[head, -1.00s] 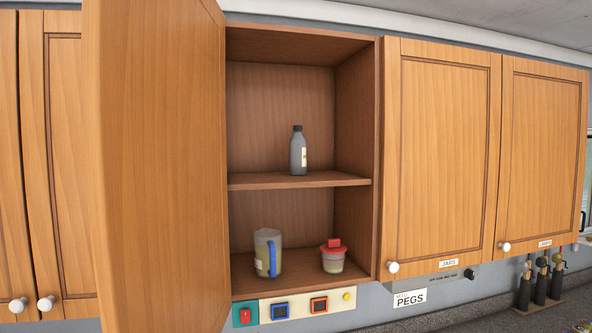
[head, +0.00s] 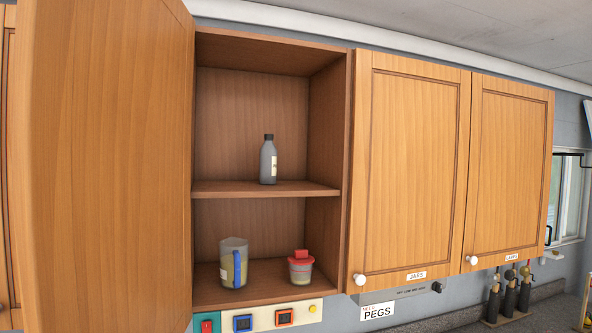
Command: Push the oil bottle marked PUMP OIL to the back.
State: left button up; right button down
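A grey bottle (head: 268,160) with a black cap and a pale label stands upright on the upper shelf (head: 264,188) of an open wall cabinet. The label's writing is too small to read, so I cannot tell whether it says PUMP OIL. Bare shelf shows on both sides of the bottle, and the cabinet's back panel is behind it. Neither of my grippers is in the head view.
The open cabinet door (head: 105,165) blocks the left side. Below the shelf stand a jug with a blue handle (head: 233,263) and a red-lidded jar (head: 301,267). Closed cabinets labelled JARS (head: 408,170) and LAMPS (head: 510,165) are at right.

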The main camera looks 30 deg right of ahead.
aim_at(268, 174)
jog(key=l+z, duration=0.25)
jog(key=l, duration=0.3)
jog(key=i+l+z, duration=0.1)
jog(key=l+z, duration=0.2)
jog(key=l, duration=0.25)
jog(key=i+l+z, duration=0.25)
jog(key=l, duration=0.3)
jog(key=k+l, duration=0.05)
jog(key=k, duration=0.05)
